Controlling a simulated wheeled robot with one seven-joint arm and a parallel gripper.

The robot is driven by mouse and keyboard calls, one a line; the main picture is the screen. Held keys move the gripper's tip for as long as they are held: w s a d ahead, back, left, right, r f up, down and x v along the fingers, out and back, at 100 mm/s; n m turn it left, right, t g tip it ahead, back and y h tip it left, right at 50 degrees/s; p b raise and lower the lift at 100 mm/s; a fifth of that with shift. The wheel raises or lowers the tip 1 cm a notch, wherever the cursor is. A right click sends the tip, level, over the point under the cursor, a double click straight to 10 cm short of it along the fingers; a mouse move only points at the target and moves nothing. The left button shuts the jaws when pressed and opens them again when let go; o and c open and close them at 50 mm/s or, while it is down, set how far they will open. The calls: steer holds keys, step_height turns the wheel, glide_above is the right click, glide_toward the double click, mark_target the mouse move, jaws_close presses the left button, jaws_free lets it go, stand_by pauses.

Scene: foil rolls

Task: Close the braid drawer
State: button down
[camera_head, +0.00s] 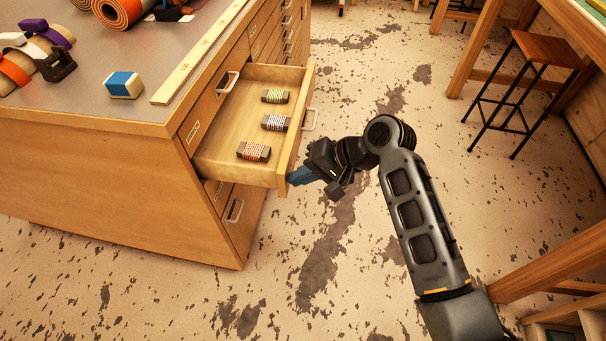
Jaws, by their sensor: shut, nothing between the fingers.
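The braid drawer (222,156) is pulled out of the wooden cabinet's side, with its open top facing up. Whether the fingertips touch the front I cannot tell.
A stool (541,50) and wooden benches stand at the right. The speckled floor between is clear.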

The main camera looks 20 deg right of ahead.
mark_target(209, 161)
steer(key=w+a, duration=0.3)
steer(key=a, duration=0.2)
steer(key=w+a, duration=0.3)
steer(key=a, duration=0.3)
steer(key=w+a, duration=0.3)
steer(key=a, duration=0.3)
steer(key=shift+w, duration=0.35)
steer(key=shift+w+a, duration=0.25)
steer(key=shift+a, duration=0.1)
steer(key=shift+a+r, duration=0.1)
steer(key=shift+a, duration=0.05)
steer(key=shift+a+r, duration=0.1)
